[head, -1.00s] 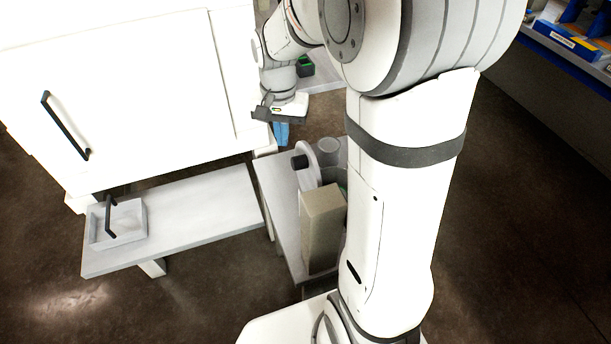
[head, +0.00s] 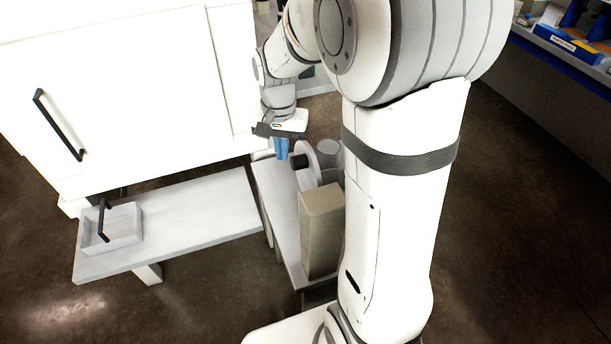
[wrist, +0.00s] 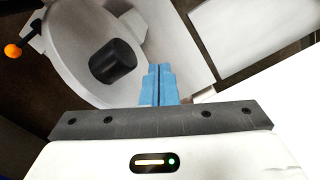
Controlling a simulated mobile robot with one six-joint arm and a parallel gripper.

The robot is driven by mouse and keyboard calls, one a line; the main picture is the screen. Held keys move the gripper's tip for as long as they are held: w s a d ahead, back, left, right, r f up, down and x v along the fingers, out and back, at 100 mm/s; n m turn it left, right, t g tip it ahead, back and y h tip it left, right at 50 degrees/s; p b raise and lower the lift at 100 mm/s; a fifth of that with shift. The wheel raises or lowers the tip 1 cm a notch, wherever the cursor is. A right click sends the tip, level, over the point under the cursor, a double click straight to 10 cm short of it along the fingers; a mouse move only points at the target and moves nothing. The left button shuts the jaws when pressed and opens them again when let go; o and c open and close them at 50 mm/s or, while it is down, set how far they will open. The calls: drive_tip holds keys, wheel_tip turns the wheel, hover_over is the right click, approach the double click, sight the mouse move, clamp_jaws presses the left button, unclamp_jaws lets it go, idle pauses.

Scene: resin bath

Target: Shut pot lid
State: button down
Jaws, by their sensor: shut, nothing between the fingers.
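The pot lid is a pale grey disc (head: 308,172) standing open on edge, with a black knob facing left. In the wrist view the lid (wrist: 75,45) fills the upper left, and its black knob (wrist: 113,62) is just left of my fingertips. The pot is mostly hidden behind the lid and a tan box. My gripper (head: 281,157) has blue fingers that point down, at the lid's left side near the knob. In the wrist view its fingers (wrist: 158,70) are together with nothing between them. I cannot tell whether they touch the lid.
A tall tan box (head: 320,232) stands in front of the lid on the narrow bench. A grey cylinder (head: 329,152) is behind. A white cabinet (head: 130,100) rises at left, above a low bench (head: 190,215) with a handled tray (head: 125,222). An orange ball (wrist: 12,50) shows beside the lid.

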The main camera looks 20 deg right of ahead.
drive_tip(key=shift+d, duration=0.1)
drive_tip(key=d+r+p, duration=0.2)
drive_tip(key=d, duration=0.9)
drive_tip(key=shift+d, duration=0.4)
idle(0.7)
wheel_tip(320, 180, up, 8)
drive_tip(key=p, duration=0.5)
drive_tip(key=shift+p, duration=0.4)
idle(0.5)
idle(0.4)
drive_tip(key=s+a+r+n+t, duration=0.1)
drive_tip(key=s+a+r+n, duration=0.1)
drive_tip(key=s+a, duration=0.4)
drive_tip(key=s+a+r+n+t+b, duration=0.1)
drive_tip(key=s+a+n, duration=0.3)
drive_tip(key=s, duration=0.7)
drive_tip(key=shift+s+a+r+t, duration=0.15)
drive_tip(key=shift+a+r+t, duration=0.55)
drive_tip(key=shift+a, duration=0.25)
